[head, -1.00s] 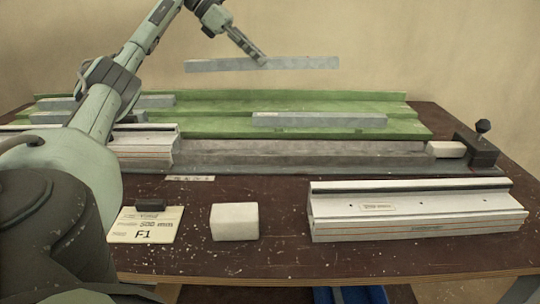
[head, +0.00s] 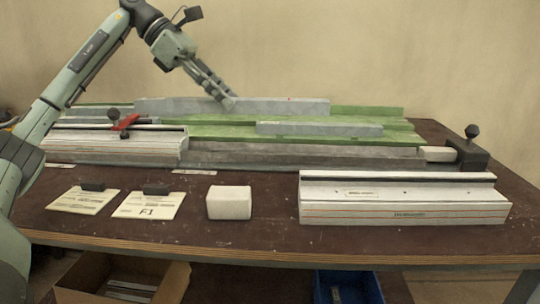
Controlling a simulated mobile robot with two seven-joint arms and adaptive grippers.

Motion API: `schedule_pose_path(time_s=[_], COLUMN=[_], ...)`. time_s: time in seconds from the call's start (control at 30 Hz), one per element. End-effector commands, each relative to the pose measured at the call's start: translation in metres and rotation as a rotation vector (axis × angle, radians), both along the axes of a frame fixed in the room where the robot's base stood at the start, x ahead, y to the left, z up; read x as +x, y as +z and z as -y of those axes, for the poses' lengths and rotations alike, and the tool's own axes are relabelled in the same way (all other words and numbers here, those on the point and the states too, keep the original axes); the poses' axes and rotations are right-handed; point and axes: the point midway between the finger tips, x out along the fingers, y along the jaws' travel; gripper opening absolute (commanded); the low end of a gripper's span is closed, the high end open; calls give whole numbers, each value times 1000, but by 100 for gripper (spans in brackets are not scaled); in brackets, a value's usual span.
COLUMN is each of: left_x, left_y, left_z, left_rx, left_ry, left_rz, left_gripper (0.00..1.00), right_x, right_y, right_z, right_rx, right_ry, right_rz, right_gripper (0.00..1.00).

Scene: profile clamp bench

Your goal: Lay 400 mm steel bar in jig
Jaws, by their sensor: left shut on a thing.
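My left gripper (head: 228,103) is shut on a long grey steel bar (head: 285,106), gripping it near its middle. The held bar lies level across the picture, in front of the green rack's back edge; I cannot tell whether it touches the rack. A shorter grey bar (head: 318,129) lies on the green rack (head: 222,131). The grey jig channel (head: 300,150) runs along the front of the rack. A pale block (head: 437,154) and a dark clamp with a knob (head: 474,146) are at its right end. My right gripper is not in view.
White aluminium profiles (head: 115,143) with a red clamp lever (head: 125,122) cover the jig's left part. Another white profile (head: 405,210) lies front right. A white block (head: 229,203) and two label cards (head: 148,205) are at the front. Bare table (head: 265,181) lies between.

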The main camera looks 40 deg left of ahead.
Motion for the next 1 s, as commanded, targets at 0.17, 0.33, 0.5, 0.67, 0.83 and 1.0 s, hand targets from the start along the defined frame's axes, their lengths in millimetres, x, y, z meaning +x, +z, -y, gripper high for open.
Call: schedule_pose_path(time_s=[0.17, 0.33, 0.5, 0.67, 0.83, 1.0], left_x=[26, 58, 83, 92, 93, 93], left_y=[-18, -40, -58, -66, -88, -105], left_z=[20, 42, 58, 63, 64, 63], left_rx=[-2, -3, -4, -2, 0, 0], left_ry=[-7, -5, -4, -1, -1, -1], left_rz=[0, 1, 1, 2, -2, 1], left_gripper=[0, 0, 0, 0, 0, 0], right_x=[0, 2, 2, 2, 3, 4], right_y=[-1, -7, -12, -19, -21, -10], right_z=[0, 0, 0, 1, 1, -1], right_rx=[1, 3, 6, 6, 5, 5], right_ry=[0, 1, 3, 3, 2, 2], right_rz=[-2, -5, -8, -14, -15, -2], right_gripper=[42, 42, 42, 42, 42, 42])
